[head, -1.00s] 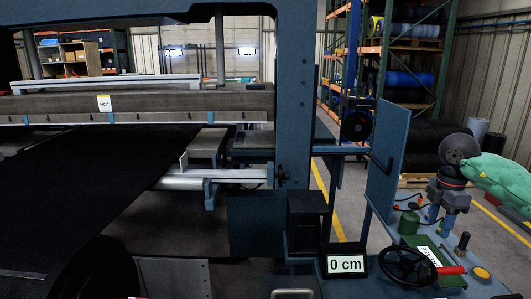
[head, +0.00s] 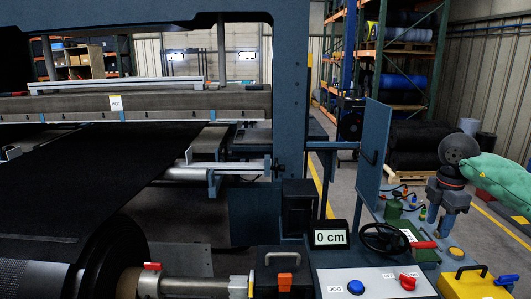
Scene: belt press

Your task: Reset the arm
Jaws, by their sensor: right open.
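My right arm comes in from the right edge in a green sleeve. It bends at a grey disc-shaped joint and hangs down over the back right of the control panel (head: 365,280). My right gripper (head: 440,217) is at its lower end, small in the picture, with its fingers pointing down. It is open with nothing seen between the fingers. It is behind and right of the black handwheel (head: 385,238). My left gripper is out of view.
A "0 cm" display (head: 330,238) stands behind. The press (head: 150,105) and black belt (head: 80,180) fill the left. A blue upright plate (head: 372,155) stands near my arm.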

